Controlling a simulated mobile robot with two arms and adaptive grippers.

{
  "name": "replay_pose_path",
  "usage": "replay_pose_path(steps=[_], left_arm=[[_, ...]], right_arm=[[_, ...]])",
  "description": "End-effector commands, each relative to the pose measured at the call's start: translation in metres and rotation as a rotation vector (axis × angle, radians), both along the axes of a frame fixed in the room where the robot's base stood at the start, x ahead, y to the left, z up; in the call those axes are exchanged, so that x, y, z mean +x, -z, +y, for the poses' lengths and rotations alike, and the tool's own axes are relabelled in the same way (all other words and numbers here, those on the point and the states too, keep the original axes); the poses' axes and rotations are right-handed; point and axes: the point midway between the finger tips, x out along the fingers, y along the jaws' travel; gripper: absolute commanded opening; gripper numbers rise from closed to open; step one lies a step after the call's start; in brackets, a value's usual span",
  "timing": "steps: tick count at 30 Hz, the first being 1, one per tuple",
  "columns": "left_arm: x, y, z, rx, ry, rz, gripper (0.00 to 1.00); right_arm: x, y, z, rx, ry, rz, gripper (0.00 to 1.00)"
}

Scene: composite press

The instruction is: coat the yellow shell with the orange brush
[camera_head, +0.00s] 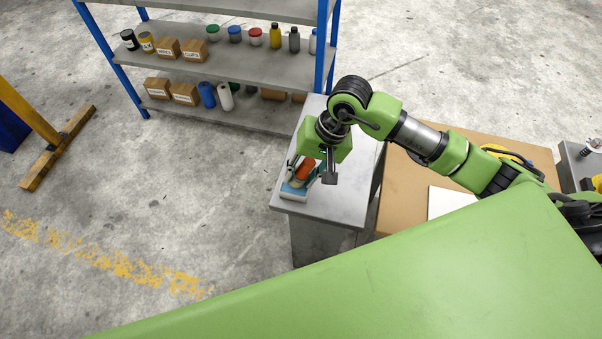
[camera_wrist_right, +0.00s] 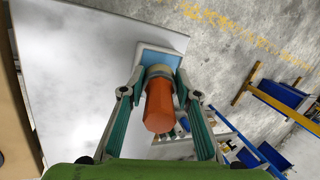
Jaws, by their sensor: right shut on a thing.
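The orange brush (camera_wrist_right: 159,108) shows its orange handle between the two fingers of my right gripper (camera_wrist_right: 160,87). My right gripper (camera_head: 309,172) is shut on it, and the orange handle (camera_head: 305,169) also shows in the head view. The brush's lower end is at a small white-rimmed tray with a blue inside (camera_head: 292,192), on the grey table; I cannot tell whether it touches the tray. A yellow curved thing with dark parts (camera_head: 497,148), likely the yellow shell, lies on the brown table, partly hidden behind my right arm. My left gripper is not in view.
The grey table (camera_head: 345,190) is mostly bare beside the tray. The brown table (camera_head: 400,195) adjoins at right with a white sheet (camera_head: 447,201). A blue-framed shelf (camera_head: 262,68) with bottles, cans and boxes stands behind. Open floor lies at left.

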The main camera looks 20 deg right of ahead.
Motion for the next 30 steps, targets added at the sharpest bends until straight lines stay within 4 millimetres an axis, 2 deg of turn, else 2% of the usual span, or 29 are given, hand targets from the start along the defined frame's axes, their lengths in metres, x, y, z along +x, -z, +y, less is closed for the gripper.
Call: replay_pose_path(steps=[10, 30], left_arm=[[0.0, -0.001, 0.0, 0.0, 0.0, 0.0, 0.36], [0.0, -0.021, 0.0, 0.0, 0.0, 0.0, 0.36]], right_arm=[[-0.003, 0.0, -0.001, -0.005, -0.001, 0.01, 0.06], [0.0, -0.057, 0.0, -0.002, -0.001, 0.001, 0.06]])
